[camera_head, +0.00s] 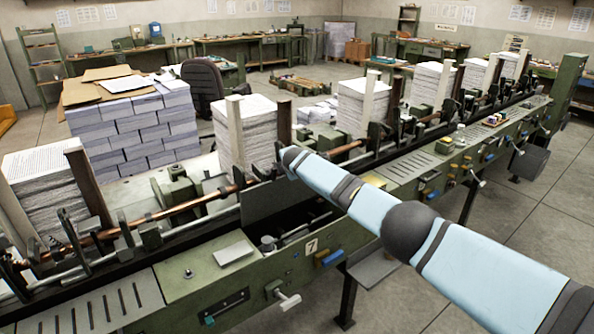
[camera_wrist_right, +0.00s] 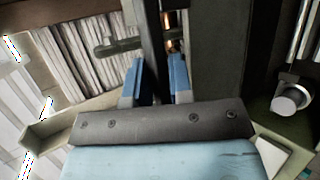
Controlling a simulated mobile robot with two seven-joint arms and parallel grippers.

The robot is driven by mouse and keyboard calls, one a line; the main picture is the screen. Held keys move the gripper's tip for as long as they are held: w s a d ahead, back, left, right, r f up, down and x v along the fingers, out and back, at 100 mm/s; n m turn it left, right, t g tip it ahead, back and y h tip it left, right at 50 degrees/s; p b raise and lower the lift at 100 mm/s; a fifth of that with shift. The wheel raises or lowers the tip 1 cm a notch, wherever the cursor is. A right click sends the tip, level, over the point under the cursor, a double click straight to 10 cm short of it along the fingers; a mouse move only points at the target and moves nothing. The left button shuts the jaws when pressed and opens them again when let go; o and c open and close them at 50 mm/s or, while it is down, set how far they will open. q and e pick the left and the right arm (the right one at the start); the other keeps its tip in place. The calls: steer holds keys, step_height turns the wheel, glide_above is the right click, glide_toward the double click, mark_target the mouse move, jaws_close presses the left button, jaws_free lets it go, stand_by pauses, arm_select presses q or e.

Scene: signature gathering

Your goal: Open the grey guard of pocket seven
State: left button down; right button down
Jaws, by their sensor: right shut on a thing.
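The grey guard (camera_head: 268,202) of pocket seven stands raised and tilted up at the back of its pocket, above the "7" label (camera_head: 311,246). The pocket (camera_head: 290,238) below it is open, with a metal rod and a round fitting inside. My right gripper (camera_wrist_right: 155,85) is at the guard's upper right edge. In the wrist view its two blue fingers are closed on a dark upright strip, which looks like part of the guard. In the head view my wrist hides the fingertips. My left gripper is not in view.
A copper-coloured rod (camera_head: 190,207) runs behind the pocket along the machine. A tall paper stack (camera_head: 245,132) stands behind, next to dark posts. A white-handled crank (camera_head: 287,300) sticks out from the front. Open floor lies at the right front.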

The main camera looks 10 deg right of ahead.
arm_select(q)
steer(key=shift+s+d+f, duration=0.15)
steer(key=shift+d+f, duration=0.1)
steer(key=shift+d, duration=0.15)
arm_select(e)
steer(key=shift+w+a, duration=0.15)
steer(key=shift+w, duration=0.05)
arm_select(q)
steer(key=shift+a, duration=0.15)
arm_select(e)
steer(key=c, duration=1.1)
jaws_free()
steer(key=shift+s+r+p, duration=0.45)
steer(key=shift+r+p, duration=0.1)
steer(key=shift+p, duration=0.25)
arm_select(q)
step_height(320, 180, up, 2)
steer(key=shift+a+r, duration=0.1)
arm_select(e)
steer(key=v, duration=1.2)
steer(key=shift+s+a, duration=0.2)
